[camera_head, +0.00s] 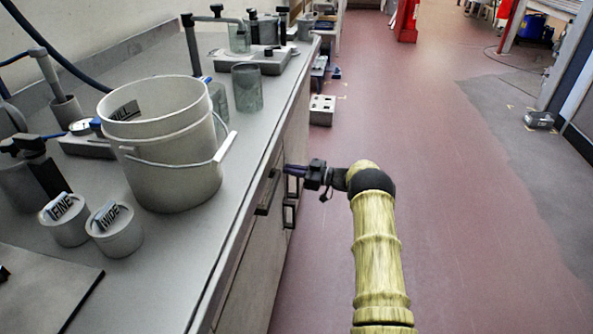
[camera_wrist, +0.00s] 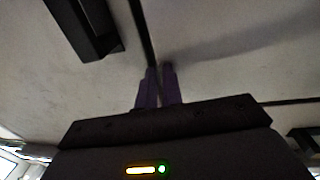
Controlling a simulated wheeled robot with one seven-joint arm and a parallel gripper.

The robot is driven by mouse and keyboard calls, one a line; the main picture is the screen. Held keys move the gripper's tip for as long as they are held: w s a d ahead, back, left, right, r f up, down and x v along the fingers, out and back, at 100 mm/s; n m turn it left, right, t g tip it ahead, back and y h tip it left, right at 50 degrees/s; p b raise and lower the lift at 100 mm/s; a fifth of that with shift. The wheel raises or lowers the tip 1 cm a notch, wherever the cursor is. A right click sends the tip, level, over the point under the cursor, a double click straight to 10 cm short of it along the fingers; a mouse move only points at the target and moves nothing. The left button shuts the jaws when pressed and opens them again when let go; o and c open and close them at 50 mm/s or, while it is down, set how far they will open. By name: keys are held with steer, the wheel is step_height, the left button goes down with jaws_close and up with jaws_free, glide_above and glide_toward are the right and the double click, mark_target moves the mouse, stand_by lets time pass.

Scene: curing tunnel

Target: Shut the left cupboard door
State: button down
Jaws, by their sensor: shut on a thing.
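The left cupboard door (camera_head: 253,275) is in the grey front below the counter, seen at a steep angle in the head view. A dark bar handle (camera_head: 268,192) shows on the front, and a second dark handle (camera_head: 290,213) is just below my gripper. My gripper (camera_head: 290,170) is at the cupboard front. In the wrist view its purple fingers (camera_wrist: 160,88) are close together at a dark seam between pale panels (camera_wrist: 200,45), seemingly on a panel edge. A black handle (camera_wrist: 92,25) there is clear of the fingers. The fingertips' contact and how far the door stands open are unclear.
A grey block (camera_head: 322,110) stands on the floor beyond my gripper.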

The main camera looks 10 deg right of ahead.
steer(key=w+p+v, duration=0.1)
steer(key=p+v, duration=0.1)
steer(key=v, duration=1.2)
steer(key=shift+w+d, duration=0.2)
steer(key=shift+d, duration=0.2)
